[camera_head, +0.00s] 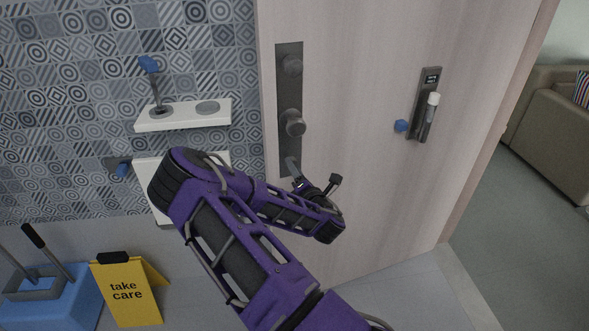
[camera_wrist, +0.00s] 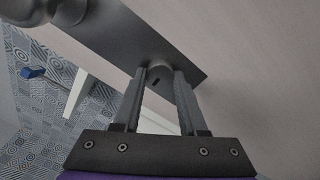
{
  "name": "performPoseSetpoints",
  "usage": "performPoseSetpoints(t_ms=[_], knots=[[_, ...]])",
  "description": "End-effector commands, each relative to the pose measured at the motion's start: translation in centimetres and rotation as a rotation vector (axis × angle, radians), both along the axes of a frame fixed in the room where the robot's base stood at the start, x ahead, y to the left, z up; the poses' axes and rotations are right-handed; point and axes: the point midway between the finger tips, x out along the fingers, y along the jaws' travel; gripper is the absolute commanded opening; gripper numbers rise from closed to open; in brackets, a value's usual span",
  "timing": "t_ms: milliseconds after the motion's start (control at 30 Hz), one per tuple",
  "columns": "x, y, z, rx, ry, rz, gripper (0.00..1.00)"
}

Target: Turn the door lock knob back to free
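A pale wooden door (camera_head: 360,150) carries a long dark lock plate (camera_head: 290,85) near its left edge. The plate has an upper round knob (camera_head: 291,65) and a larger round knob (camera_head: 293,123) below it. My gripper (camera_head: 291,167) is at the plate's lower end, below the larger knob. In the wrist view, my gripper's fingers (camera_wrist: 160,78) are apart, with a small round knob (camera_wrist: 158,72) between or just beyond their tips. Contact cannot be told. A larger knob (camera_wrist: 70,10) shows farther up the plate (camera_wrist: 125,40). Which knob is the lock knob is unclear.
A second fitting (camera_head: 425,100) with a small display and a white-tipped handle is on the door's right. A white shelf (camera_head: 185,116) is on the tiled wall. A yellow "take care" sign (camera_head: 127,290) and a blue bin (camera_head: 65,310) stand at lower left.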

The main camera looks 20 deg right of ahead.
Motion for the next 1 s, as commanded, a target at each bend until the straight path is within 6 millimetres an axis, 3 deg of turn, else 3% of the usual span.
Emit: performPoseSetpoints(t_ms=[33, 167, 200, 567, 1000], knots=[[-0.01, 0.0, 0.0, 0.0, 0.0, 0.0, 0.25], [-0.02, 0.01, -0.01, 0.0, 0.0, 0.0, 0.02], [-0.02, 0.01, -0.01, 0.0, 0.0, 0.0, 0.0], [-0.03, -0.02, -0.03, 0.043, -0.004, 0.0, 0.0], [-0.05, -0.08, 0.01, 0.366, -0.035, -0.002, 0.0]])
